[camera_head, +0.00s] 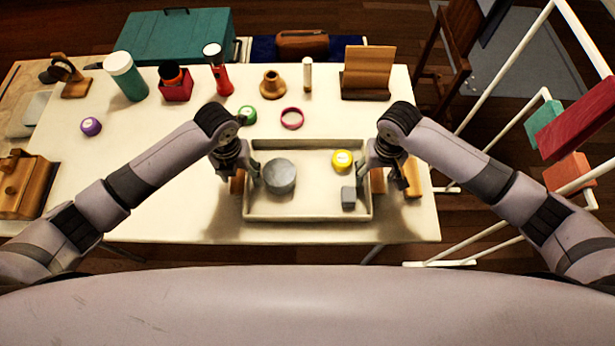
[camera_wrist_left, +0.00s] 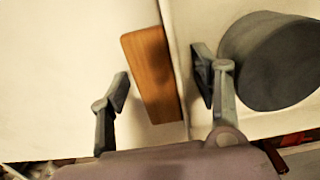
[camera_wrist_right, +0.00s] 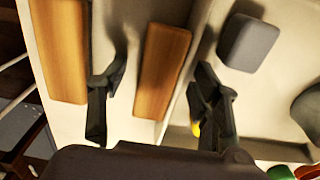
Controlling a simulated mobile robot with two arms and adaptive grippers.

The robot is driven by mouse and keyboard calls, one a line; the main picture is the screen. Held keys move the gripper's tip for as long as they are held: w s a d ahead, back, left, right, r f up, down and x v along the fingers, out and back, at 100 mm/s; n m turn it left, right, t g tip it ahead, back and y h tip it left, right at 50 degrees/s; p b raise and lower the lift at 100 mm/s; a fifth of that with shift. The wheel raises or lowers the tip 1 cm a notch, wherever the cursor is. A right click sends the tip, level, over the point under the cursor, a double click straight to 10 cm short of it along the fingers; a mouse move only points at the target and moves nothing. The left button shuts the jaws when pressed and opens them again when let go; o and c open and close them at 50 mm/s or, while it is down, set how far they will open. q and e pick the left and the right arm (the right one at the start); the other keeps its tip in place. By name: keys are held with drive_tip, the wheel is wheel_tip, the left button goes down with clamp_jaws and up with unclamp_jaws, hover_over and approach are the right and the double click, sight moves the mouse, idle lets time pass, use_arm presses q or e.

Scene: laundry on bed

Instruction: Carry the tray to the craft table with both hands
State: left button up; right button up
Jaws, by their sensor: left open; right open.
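The pale tray (camera_head: 307,217) lies on the light table near its front edge. It holds a grey cylinder (camera_head: 280,176), a yellow round item (camera_head: 342,160) and a small grey block (camera_head: 348,198). My left gripper (camera_wrist_left: 162,85) is open, its fingers on either side of the tray's left wooden handle (camera_wrist_left: 150,75) and wall, one finger inside the tray near the cylinder. My right gripper (camera_wrist_right: 155,95) is open, its fingers on either side of the right wooden handle (camera_wrist_right: 162,70) and wall, one finger inside the tray. Neither is closed on a handle.
A wooden block (camera_head: 412,175) lies just right of my right gripper. A green roll (camera_head: 247,115) and a pink ring (camera_head: 292,118) lie behind the tray. Cups, a torch and a wooden stand (camera_head: 367,72) are further back. A white rack (camera_head: 520,80) stands right of the table.

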use_arm(q)
drive_tip(key=shift+c, duration=0.5)
use_arm(e)
drive_tip(key=shift+c, duration=0.5)
use_arm(q)
clamp_jaws()
use_arm(e)
clamp_jaws()
